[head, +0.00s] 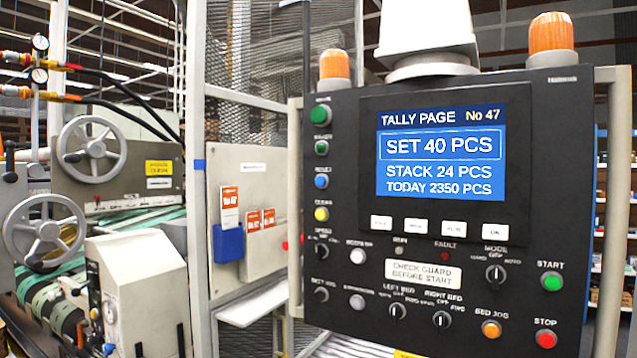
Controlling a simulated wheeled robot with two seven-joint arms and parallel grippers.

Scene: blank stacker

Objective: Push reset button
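A dark control panel (345,215) fills the right half of the head view. Its left edge has a column of buttons: a green one (320,113), a darker green one (321,147), a blue one (321,181) and a yellow one (321,214). At lower right are a green START button (552,281), a red STOP button (545,339) and an orange BED JOG button (491,329). Neither of my grippers is in view.
The panel's screen (440,152) reads SET 40 PCS, STACK 24 PCS, TODAY 2350 PCS. Orange lamps (334,64) (551,32) stand on top. Pale side rails (295,195) flank the panel. A mesh guard (240,120) and a machine with handwheels (90,149) are left.

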